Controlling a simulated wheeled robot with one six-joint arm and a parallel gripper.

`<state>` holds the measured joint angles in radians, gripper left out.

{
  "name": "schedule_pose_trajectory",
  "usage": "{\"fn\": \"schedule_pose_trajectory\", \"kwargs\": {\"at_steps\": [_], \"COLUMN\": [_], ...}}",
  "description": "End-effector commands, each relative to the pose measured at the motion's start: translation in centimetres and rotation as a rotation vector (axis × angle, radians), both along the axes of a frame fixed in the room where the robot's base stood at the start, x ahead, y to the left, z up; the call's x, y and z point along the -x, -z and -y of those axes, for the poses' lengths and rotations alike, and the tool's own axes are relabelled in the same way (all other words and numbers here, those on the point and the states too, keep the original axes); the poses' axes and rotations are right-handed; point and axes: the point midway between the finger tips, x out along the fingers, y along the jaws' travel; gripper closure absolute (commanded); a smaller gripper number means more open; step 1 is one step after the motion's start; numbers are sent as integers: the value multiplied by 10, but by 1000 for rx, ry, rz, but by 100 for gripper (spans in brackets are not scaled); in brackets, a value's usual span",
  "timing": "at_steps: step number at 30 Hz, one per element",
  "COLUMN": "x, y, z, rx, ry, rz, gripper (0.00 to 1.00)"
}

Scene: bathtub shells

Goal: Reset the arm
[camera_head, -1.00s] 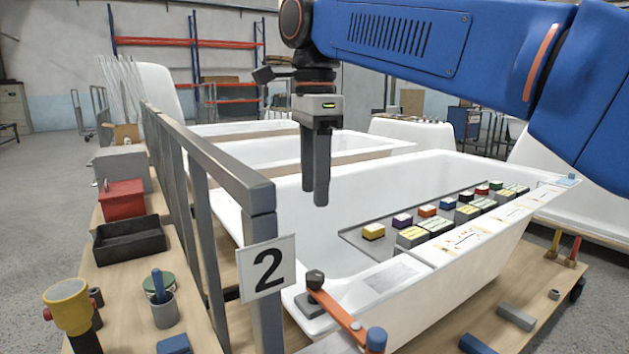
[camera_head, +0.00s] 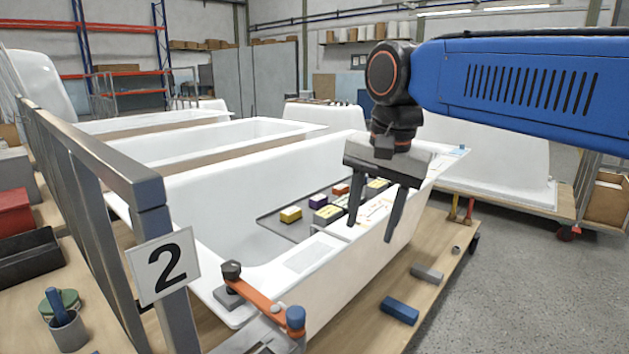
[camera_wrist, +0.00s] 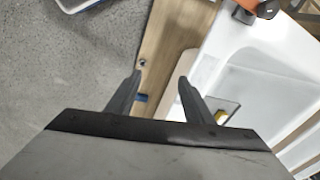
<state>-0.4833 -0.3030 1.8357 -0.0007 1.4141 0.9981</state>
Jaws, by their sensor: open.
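My gripper (camera_head: 372,230) is open and empty in the head view. It hangs from my blue arm in front of the right-hand rim of the white bathtub shell (camera_head: 190,205), with its two dark fingers spread and pointing down. In the wrist view my gripper (camera_wrist: 158,88) also shows spread, with nothing between its fingers. Below it there are the wooden deck (camera_wrist: 160,45) and the white tub edge (camera_wrist: 225,70).
A metal rail post with a number 2 sign (camera_head: 163,267) stands at left. An orange-handled clamp (camera_head: 262,300) sits at the tub's near corner. Blue (camera_head: 400,310) and grey (camera_head: 427,273) blocks lie on the deck. Open floor (camera_head: 540,260) is at right.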

Motion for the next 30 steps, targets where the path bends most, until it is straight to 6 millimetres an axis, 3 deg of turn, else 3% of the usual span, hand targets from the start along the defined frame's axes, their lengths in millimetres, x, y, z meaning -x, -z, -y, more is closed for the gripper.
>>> {"fn": "schedule_pose_trajectory", "kwargs": {"at_steps": [1, 6, 15, 21, 24, 30], "x": [7, 33, 90, 124, 134, 140], "y": [11, 52, 137, 189, 205, 215], "z": [20, 73, 148, 177, 185, 188], "rx": [4, 33, 124, 196, 220, 236], "ry": [-20, -130, -318, -422, -454, -476], "rz": [18, 83, 190, 237, 249, 259], "gripper": [53, 53, 53, 53, 53, 53]}}
